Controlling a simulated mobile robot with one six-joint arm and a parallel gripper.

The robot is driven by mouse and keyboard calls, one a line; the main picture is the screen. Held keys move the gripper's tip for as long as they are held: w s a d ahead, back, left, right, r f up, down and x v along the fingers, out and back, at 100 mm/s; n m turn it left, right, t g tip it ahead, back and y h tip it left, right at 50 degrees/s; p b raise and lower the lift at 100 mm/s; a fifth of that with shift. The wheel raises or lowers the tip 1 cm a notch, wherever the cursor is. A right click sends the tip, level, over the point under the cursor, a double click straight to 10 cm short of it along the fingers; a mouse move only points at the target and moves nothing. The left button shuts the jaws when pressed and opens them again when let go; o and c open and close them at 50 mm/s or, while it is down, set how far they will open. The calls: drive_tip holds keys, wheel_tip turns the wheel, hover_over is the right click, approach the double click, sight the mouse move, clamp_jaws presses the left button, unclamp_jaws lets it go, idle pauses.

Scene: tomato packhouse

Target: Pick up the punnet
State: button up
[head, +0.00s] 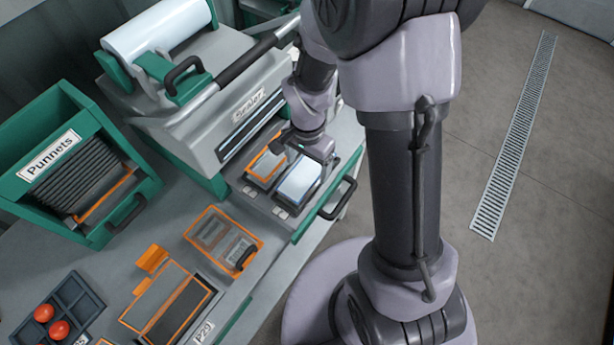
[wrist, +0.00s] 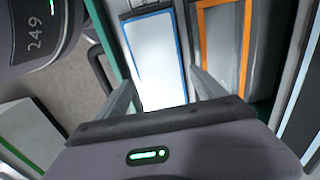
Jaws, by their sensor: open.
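A pale, white-topped punnet (head: 298,180) with a blue rim sits in the right pocket of the machine's pulled-out drawer. In the wrist view the punnet (wrist: 158,62) lies between and below my two fingers. My gripper (head: 308,150) is over the drawer, pointing down; it also shows in the wrist view (wrist: 163,88). Its fingers are apart, one on each side of the punnet, and I cannot tell whether they touch it. The near end of the punnet is hidden by my gripper's body in the wrist view.
An orange-rimmed pocket (head: 263,166) lies left of the punnet. The sealing machine (head: 185,135) stands behind the drawer, whose dark handle (head: 338,198) sticks out right. A green punnet rack (head: 75,165), orange-framed trays (head: 222,243) and a tomato tray (head: 85,297) occupy the bench.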

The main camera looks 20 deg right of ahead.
wheel_tip(320, 180, down, 2)
drive_tip(key=shift+f, duration=0.1)
drive_tip(key=shift+a, duration=0.1)
drive_tip(key=c, duration=1.2)
drive_tip(key=shift+r, duration=0.2)
